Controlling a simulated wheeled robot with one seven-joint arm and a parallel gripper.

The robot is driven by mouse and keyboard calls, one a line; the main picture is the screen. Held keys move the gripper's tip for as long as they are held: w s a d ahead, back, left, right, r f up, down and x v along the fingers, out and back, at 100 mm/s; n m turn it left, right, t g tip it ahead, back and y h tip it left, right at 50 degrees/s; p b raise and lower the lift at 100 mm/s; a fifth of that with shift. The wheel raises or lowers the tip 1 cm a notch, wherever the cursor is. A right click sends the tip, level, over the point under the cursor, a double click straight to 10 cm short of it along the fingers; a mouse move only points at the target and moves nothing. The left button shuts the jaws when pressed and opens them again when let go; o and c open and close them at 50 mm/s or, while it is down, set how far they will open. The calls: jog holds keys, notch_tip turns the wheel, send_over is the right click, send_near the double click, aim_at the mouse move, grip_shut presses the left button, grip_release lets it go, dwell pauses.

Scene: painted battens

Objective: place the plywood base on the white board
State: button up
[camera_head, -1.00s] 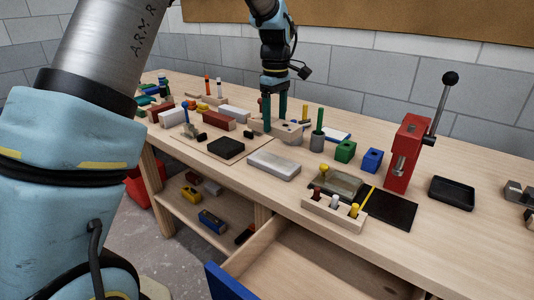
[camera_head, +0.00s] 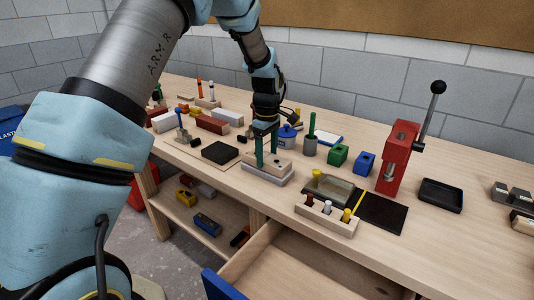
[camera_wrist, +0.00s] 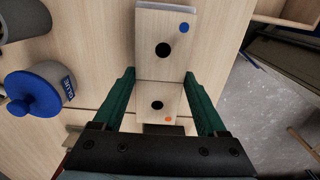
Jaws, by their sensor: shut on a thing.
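My gripper (camera_head: 266,157) has green fingers and is shut on the plywood base (camera_head: 284,160), a pale wooden block. In the wrist view the base (camera_wrist: 163,62) lies between the fingers, showing two dark holes, a blue dot and an orange dot. The base is directly over the white board (camera_head: 264,181), roughly lined up with it. The board's front side shows below the base; its top is mostly hidden. I cannot tell whether base and board touch or a small gap remains.
A blue-lidded pot (camera_head: 287,136) and a grey cup with a green peg (camera_head: 310,146) stand close behind the base. A peg rack (camera_head: 326,219) stands to the right, near the open drawer (camera_head: 300,262).

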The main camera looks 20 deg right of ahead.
aim_at(267, 157)
jog(key=shift+f, duration=0.1)
jog(key=o, duration=1.5)
notch_tip(267, 157, up, 12)
jog(key=b, duration=0.3)
jog(key=w+a+m, duration=0.2)
jog(key=a, duration=1)
jog(key=s+a+f+m, duration=0.1)
jog(key=s+a, duration=0.3)
jog(key=a, duration=0.4)
jog(key=s+a+f+m+t, duration=0.1)
jog(key=s+a+f+m, duration=0.1)
jog(key=a, duration=0.6)
jog(key=s+a+f+m, duration=0.2)
jog(key=s+a+f, duration=0.1)
jog(key=s+a, duration=0.4)
jog(key=shift+a+t, duration=0.3)
jog(key=shift+a, duration=0.55)
